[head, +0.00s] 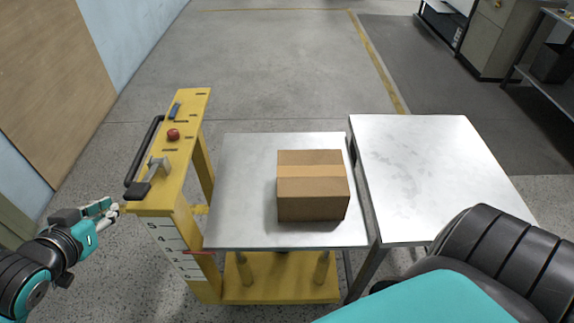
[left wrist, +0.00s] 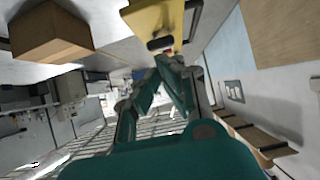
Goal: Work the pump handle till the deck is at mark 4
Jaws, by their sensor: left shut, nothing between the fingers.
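The yellow lift table's post (head: 182,150) stands at the left in the head view. Its pump handle (head: 158,167), a grey lever with a black grip (head: 138,190), lies low at the post's near end. The metal deck (head: 240,170) carries a brown carton (head: 312,190). A red pointer (head: 200,252) crosses the white scale (head: 172,248) below the 4; the exact mark is hard to read. My left gripper (head: 118,207) is shut and empty, just beside the grip. In the left wrist view its fingertips (left wrist: 168,62) are just below the black grip (left wrist: 159,43). My right gripper is out of view.
A metal table (head: 430,165) stands close to the deck's right side. A black bar handle (head: 143,150), a red knob (head: 173,134) and a blue piece (head: 174,111) are on the post. The floor behind is clear.

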